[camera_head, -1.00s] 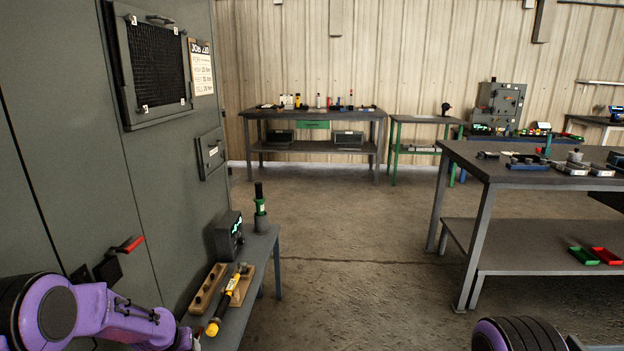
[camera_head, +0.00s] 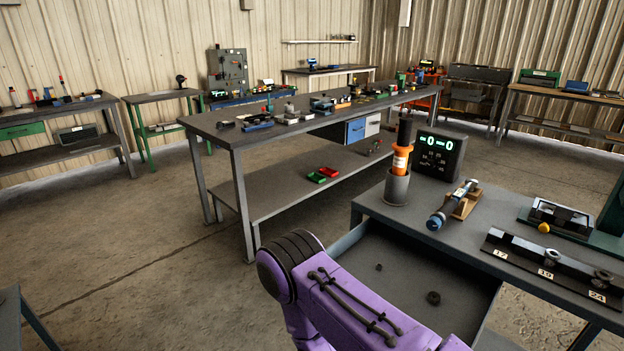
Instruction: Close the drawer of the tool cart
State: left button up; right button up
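The tool cart (camera_head: 447,232) stands at the right with a dark grey top. Its drawer (camera_head: 395,262) is pulled open from under the top on the near left side. The drawer's dark floor shows, with two small dark ring-shaped parts (camera_head: 433,298) lying on it. A purple arm link of mine reaches in from the bottom centre and covers the drawer's near part and front. Neither gripper is in view.
On the cart top are a cup with an orange-banded tool (camera_head: 398,175), a display box (camera_head: 439,154), a torque tool (camera_head: 453,204) on a wooden rest, and a numbered rail (camera_head: 555,262). A long workbench (camera_head: 225,135) stands behind.

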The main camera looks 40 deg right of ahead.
aim_at(400, 268)
jog(key=u, duration=0.65)
jog(key=i, duration=0.15)
jog(key=z, duration=2.4)
